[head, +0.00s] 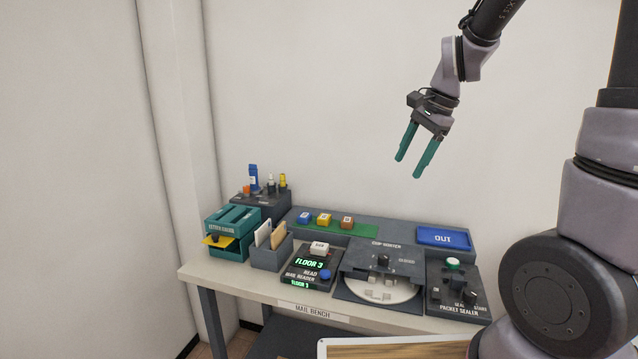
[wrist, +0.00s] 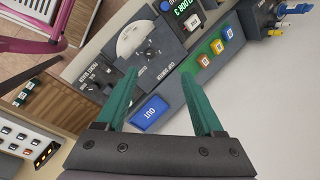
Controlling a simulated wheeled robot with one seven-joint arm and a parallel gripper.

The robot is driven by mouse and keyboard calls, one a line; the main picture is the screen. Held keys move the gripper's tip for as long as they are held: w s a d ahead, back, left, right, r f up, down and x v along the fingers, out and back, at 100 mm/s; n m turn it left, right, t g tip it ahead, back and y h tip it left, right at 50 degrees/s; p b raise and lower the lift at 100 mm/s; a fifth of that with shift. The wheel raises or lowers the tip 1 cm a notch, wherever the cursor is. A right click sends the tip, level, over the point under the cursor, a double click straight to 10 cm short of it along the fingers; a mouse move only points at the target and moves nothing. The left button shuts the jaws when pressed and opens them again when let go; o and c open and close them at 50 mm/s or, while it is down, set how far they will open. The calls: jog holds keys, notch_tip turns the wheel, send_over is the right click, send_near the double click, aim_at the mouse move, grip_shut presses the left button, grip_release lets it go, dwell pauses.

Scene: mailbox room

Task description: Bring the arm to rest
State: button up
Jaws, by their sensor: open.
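My gripper (head: 409,157) hangs in the air above the right half of the mail bench (head: 200,271), in front of the bare wall. Its two green fingers are apart, with nothing between them. In the wrist view my gripper (wrist: 160,95) is also open and empty, with the bench surface well beyond the fingertips. My arm comes down from the upper right in the head view and touches nothing that I can see.
On the bench stand a teal letter device (head: 228,248), an envelope holder (head: 270,257), the mail reader (head: 308,268), the chip sorter (head: 366,262), a blue OUT tray (head: 444,237) and the packet sealer (head: 455,292). The air around my gripper is free.

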jog(key=s+d+r+n+t, duration=0.1)
jog(key=s+r+n+t, duration=0.1)
jog(key=s+r+n, duration=0.2)
jog(key=s+d+r+n+t+h, duration=0.1)
jog(key=s+d+r+n+t, duration=0.1)
jog(key=s+r+n, duration=0.2)
jog(key=s+r, duration=0.3)
jog(key=s, duration=0.4)
jog(key=shift+d+r+n+t, duration=0.25)
jog(key=shift+n+t, duration=0.05)
